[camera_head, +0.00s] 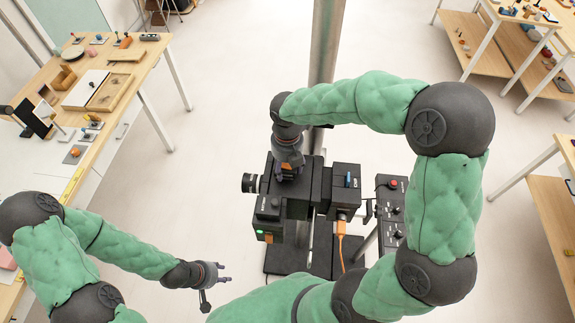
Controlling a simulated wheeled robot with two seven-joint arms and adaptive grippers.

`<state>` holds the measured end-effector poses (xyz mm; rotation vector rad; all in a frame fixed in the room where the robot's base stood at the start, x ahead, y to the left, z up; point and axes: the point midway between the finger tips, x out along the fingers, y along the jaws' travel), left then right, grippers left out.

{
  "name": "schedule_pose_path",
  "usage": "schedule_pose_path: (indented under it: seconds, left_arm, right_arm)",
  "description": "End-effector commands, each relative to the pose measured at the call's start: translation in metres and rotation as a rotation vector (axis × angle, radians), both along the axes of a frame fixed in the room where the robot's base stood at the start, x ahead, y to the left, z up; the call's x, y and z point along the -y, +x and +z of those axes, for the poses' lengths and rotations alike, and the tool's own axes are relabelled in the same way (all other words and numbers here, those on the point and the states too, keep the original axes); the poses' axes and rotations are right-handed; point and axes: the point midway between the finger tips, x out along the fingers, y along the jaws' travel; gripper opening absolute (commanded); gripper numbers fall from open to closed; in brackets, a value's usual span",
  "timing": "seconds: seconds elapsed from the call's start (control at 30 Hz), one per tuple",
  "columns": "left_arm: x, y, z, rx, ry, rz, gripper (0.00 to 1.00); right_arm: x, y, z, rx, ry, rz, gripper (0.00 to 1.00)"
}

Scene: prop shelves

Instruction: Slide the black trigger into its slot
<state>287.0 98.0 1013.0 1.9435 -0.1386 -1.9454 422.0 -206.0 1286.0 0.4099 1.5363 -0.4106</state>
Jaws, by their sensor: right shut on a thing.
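A black camera-like device (318,190) stands in the centre on a dark base, with a round lens-like part (250,183) on its left. My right gripper (288,172) comes down from above onto the device's upper left part. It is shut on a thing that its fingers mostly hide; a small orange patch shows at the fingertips. I cannot make out the black trigger or its slot, nor tell whether the held thing touches the device. My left gripper (217,285) is at the lower left, away from the device, with its fingers apart and empty.
A black control box (391,208) with a red button stands right of the device. An orange cable (341,250) hangs from the device. A metal pole (324,50) rises behind. A prop table (78,85) is at the left, with shelves (549,95) at the right. The floor between is clear.

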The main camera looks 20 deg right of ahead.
Motion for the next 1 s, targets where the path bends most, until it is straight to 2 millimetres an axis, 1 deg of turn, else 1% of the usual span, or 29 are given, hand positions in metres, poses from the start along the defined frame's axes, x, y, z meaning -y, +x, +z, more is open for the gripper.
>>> schedule_pose_path:
  seconds: [0.67, 0.7, 0.77, 0.8, 1.0]
  left_arm:
    - [0.0000, 0.0000, 0.0016, 0.000, 0.000, 0.000, 0.40]
    - [0.0000, 0.0000, 0.0016, 0.000, 0.000, 0.000, 0.40]
    - [0.0000, 0.0000, 0.0016, 0.000, 0.000, 0.000, 0.40]
    - [0.0000, 0.0000, 0.0016, 0.000, 0.000, 0.000, 0.40]
    - [0.0000, 0.0000, 0.0016, 0.000, 0.000, 0.000, 0.40]
  right_arm:
    - [-0.0025, 0.0018, 0.0004, 0.001, 0.000, -0.001, 0.23]
    - [-0.0025, 0.0018, 0.0003, 0.001, 0.000, 0.000, 0.66]
    - [-0.0025, 0.0018, 0.0003, 0.001, 0.000, 0.000, 0.83]
    - [-0.0025, 0.0018, 0.0003, 0.001, 0.000, 0.000, 0.85]
    - [-0.0025, 0.0017, 0.0002, 0.000, 0.000, 0.000, 0.85]
